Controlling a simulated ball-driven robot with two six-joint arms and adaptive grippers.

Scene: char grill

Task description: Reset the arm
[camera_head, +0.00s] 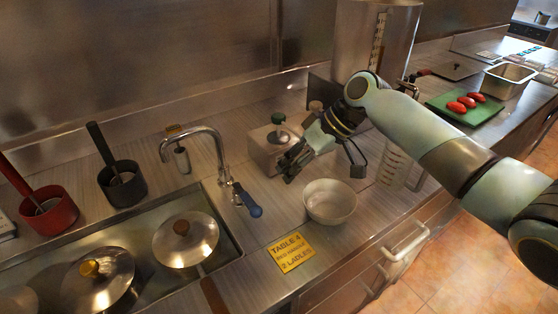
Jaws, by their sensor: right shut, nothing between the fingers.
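My right arm comes in from the right edge and reaches over the counter. My right gripper (290,164) is shut and empty. It hangs in front of a steel container (262,150) with a green-knobbed top, up and left of a white bowl (330,202). It is apart from the bowl. The gripper hides part of the steel container. My left gripper is not in view.
A tap (215,150) with a blue handle stands at the sink, where lidded pots (185,240) sit. A yellow sign (290,252) lies before the bowl. A clear measuring jug (393,165) stands right of it. A green board (468,108) holds red items.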

